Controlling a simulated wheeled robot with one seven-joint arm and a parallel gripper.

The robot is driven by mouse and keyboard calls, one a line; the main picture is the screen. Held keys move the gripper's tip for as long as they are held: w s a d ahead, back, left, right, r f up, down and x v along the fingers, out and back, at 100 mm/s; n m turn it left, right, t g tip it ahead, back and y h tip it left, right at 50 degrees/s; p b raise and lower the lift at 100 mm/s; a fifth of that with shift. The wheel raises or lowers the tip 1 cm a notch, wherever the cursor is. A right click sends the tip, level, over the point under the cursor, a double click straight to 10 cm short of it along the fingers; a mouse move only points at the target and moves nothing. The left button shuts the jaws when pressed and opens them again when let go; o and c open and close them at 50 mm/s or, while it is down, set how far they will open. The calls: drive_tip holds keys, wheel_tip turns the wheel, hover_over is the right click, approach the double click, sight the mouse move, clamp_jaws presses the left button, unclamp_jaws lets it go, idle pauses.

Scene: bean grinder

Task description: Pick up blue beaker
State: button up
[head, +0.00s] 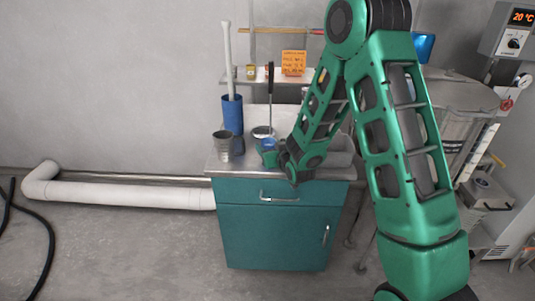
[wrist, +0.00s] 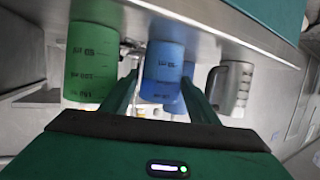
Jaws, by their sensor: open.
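The blue beaker (wrist: 163,70) has measuring marks and stands on the metal counter; the wrist view shows it upside down. In the head view, a small blue part of the beaker (head: 269,144) shows beside my gripper (head: 274,156). My gripper (wrist: 158,88) is open, with one green finger on each side of the blue beaker. I cannot tell whether the fingers touch it or how far they reach around it.
A green beaker (wrist: 92,62) and a metal cup (wrist: 231,87) flank the blue beaker closely in the wrist view. The head view shows the cup (head: 223,147), a tall blue container (head: 232,114) behind it, and the teal cabinet (head: 265,235) below.

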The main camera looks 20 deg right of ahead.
sight(269, 139)
drive_tip(key=shift+w+f, duration=0.15)
drive_tip(key=shift+w, duration=0.35)
drive_tip(key=c, duration=0.9)
drive_tip(key=shift+o, duration=0.2)
drive_tip(key=shift+r, duration=0.2)
drive_tip(key=shift+r, duration=1.4)
drive_tip(key=s+a+r, duration=0.7)
drive_tip(key=s+a, duration=0.1)
drive_tip(key=shift+a+r, duration=0.15)
drive_tip(key=shift+r, duration=0.25)
